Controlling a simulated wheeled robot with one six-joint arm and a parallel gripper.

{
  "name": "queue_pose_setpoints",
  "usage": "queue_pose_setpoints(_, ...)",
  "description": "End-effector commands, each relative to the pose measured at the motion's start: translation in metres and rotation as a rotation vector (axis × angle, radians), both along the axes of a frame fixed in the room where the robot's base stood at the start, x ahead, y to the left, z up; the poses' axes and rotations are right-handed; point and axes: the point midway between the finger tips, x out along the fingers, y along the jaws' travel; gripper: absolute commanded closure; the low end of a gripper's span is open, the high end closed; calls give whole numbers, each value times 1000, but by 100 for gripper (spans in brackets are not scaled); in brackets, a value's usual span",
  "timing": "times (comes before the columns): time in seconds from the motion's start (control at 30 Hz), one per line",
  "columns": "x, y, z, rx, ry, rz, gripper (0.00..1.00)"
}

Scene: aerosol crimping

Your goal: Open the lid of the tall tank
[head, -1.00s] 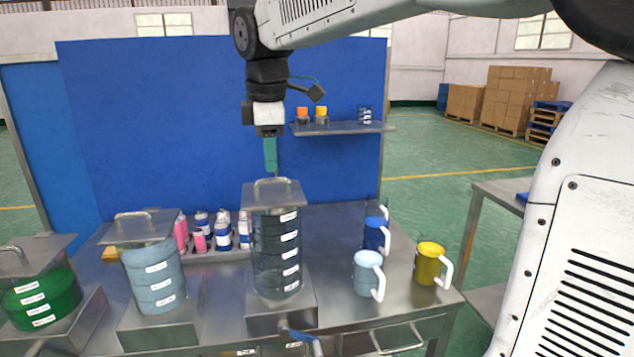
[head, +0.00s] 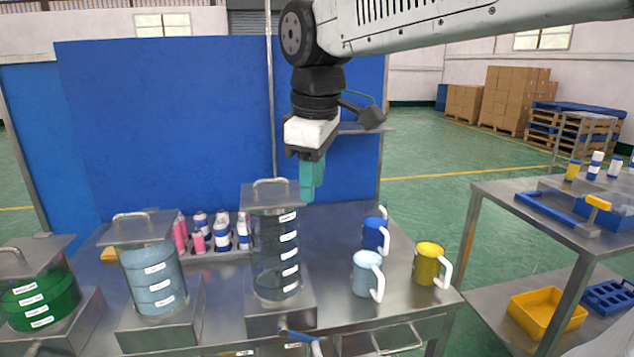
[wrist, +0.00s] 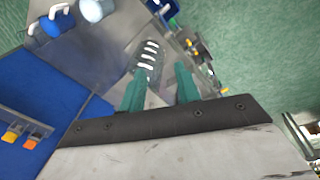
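The tall tank (head: 278,262) is a clear, dark-looking cylinder with several white labels, standing on a metal block in the middle of the bench. Its square metal lid (head: 256,200) lies flat on top, with a raised bar handle (head: 270,182). My gripper (head: 307,196) has teal fingers pointing down. In the head view it is just right of the handle, by the lid's right edge, apart from the handle. In the wrist view the fingers are spread with a gap between them (wrist: 160,70), holding nothing, and the labelled tank (wrist: 150,52) shows by the left finger.
A light blue tank (head: 155,280) and a green tank (head: 40,300), both lidded, stand to the left. Blue, pale blue and yellow mugs (head: 429,264) stand to the right. A rack of bottles (head: 205,250) and a blue panel (head: 160,130) are behind.

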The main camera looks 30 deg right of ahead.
Motion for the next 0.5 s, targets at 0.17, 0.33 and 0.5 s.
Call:
queue_pose_setpoints(0.17,-10,-2,-5,8,1,-41,67)
queue_pose_setpoints(0.33,-11,-2,-6,9,1,-47,67)
queue_pose_setpoints(0.5,-10,-2,-6,9,1,-46,67)
